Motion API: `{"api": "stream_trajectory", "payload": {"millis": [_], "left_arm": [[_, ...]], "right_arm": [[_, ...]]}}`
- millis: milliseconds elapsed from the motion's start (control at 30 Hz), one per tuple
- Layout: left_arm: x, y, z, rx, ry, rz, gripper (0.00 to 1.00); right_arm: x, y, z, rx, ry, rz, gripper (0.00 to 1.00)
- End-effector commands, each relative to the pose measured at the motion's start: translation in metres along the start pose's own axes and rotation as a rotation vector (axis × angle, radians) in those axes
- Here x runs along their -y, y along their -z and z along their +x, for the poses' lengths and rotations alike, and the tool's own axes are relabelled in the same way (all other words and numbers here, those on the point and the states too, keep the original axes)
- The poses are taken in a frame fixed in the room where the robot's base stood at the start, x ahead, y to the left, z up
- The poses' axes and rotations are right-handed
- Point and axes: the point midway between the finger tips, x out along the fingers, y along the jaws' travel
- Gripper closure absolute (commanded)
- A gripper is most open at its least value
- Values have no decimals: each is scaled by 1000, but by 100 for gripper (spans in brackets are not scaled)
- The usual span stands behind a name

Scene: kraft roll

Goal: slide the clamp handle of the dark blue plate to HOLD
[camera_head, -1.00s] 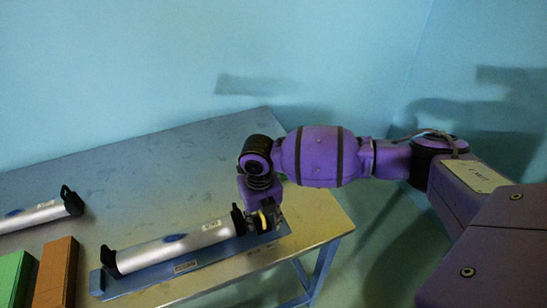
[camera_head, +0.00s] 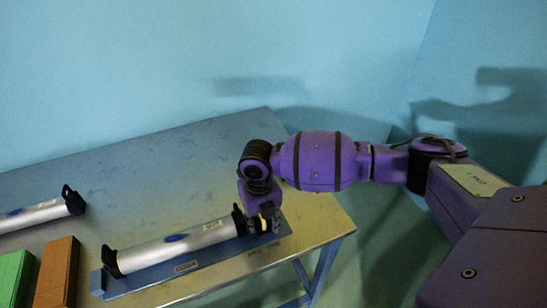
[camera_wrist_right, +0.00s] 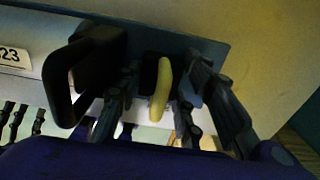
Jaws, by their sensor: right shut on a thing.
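The dark blue plate (camera_head: 230,258) lies near the front edge of the table. A silver roll (camera_head: 170,252) sits on it between two black end brackets. The yellow clamp handle (camera_head: 264,225) is at the plate's right end, beside the right bracket (camera_head: 239,220). My right gripper (camera_head: 262,224) points down there and is shut on the handle. In the right wrist view the pale yellow handle (camera_wrist_right: 161,90) stands between the two dark fingers, with the plate (camera_wrist_right: 195,42) behind. The HOLD marking cannot be read. My left gripper is not in view.
A second silver roll (camera_head: 30,214) with a black bracket lies at the left. A brown block (camera_head: 57,272) and a green block (camera_head: 14,277) lie at the front left. The table's right edge (camera_head: 330,205) is close to my gripper. The back of the table is clear.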

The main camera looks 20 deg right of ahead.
Motion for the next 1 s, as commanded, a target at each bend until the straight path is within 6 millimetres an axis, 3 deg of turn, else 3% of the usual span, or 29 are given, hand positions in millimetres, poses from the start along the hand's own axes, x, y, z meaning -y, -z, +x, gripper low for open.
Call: {"api": "stream_trajectory", "payload": {"millis": [1000], "left_arm": [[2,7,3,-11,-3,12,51]], "right_arm": [[-36,-1,-2,4,-8,-5,95]]}}
